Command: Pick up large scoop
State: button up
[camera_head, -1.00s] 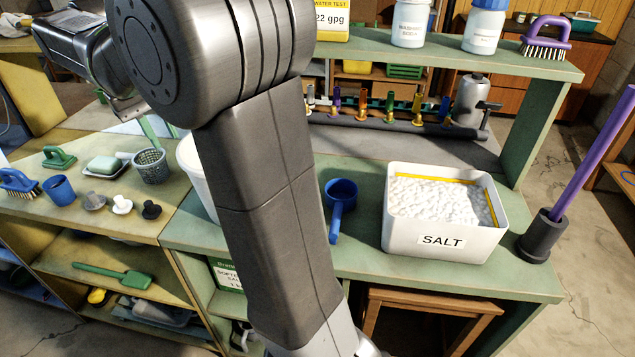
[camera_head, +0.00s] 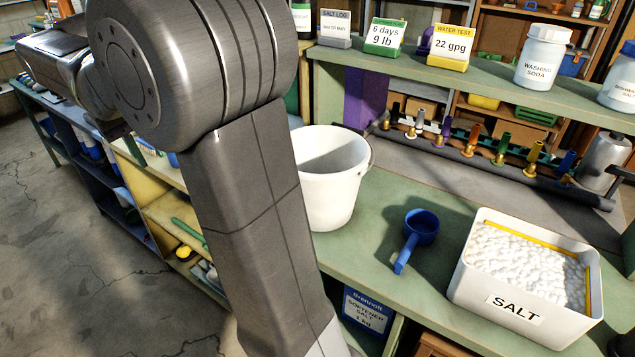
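A blue scoop (camera_head: 418,232) with a round cup and a short handle lies on the green bench top (camera_head: 375,212). Its handle points toward the bench's front edge. It lies between a white bucket (camera_head: 332,185) on its left and a white tub (camera_head: 515,322) labelled SALT on its right. It is the only scoop I can make out clearly, so I cannot compare its size. My arm crosses the left half of the view, and its end reaches toward the upper left, away from the scoop. My gripper's fingers are not visible.
The shelf above the bench carries small signs (camera_head: 448,48) and a washing soda bottle (camera_head: 541,58). A row of coloured valves on a dark pipe (camera_head: 470,152) runs behind the bench. Open floor (camera_head: 75,235) lies to the left. The bench around the scoop is clear.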

aim_at(422, 228)
jog(key=l+z, duration=0.95)
jog(key=l, duration=0.2)
